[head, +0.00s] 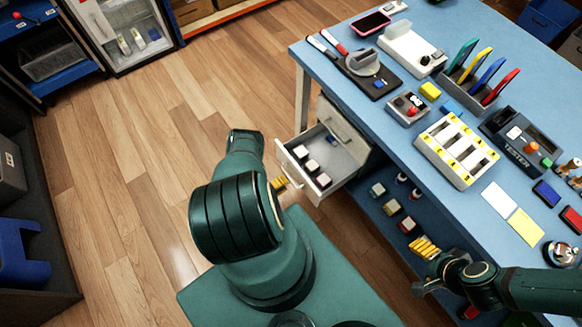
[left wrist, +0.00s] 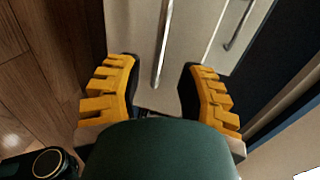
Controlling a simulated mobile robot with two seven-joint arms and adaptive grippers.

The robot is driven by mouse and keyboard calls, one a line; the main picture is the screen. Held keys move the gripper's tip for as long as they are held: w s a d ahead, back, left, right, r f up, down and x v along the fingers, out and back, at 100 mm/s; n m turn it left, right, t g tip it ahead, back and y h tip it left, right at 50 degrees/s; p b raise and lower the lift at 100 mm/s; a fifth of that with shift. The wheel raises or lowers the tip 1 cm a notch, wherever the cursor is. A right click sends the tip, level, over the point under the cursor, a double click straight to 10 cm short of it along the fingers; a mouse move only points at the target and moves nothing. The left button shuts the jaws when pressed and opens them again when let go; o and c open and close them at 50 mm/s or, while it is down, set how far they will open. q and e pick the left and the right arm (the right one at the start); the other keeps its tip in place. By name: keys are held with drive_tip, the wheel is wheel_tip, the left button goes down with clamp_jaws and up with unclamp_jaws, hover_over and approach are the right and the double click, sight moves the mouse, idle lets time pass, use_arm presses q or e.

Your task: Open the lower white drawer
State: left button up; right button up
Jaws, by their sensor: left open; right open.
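A white drawer (head: 340,168) stands pulled out from under the left end of the blue table; it appears to be the lower one, with another white front (head: 345,119) above and behind it. Several small white-topped items lie in the open drawer. My left gripper (head: 279,184) is just outside the drawer's front, mostly hidden behind my arm. In the left wrist view its yellow fingers (left wrist: 162,70) are spread, with a bar handle (left wrist: 164,40) between them; contact is not clear. A second handle (left wrist: 239,24) is to the right. My right gripper (head: 425,248) is open, by the table's front edge.
The blue table (head: 390,130) holds a phone (head: 371,23), a yellow-and-white tray (head: 456,150) and a rack of coloured panels (head: 470,85). Small boxes sit on the blue shelf below (head: 420,215). Wooden floor (head: 130,150) left of the drawer is clear.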

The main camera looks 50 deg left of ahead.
use_arm(q)
drive_tip(key=v, duration=0.7)
idle(0.5)
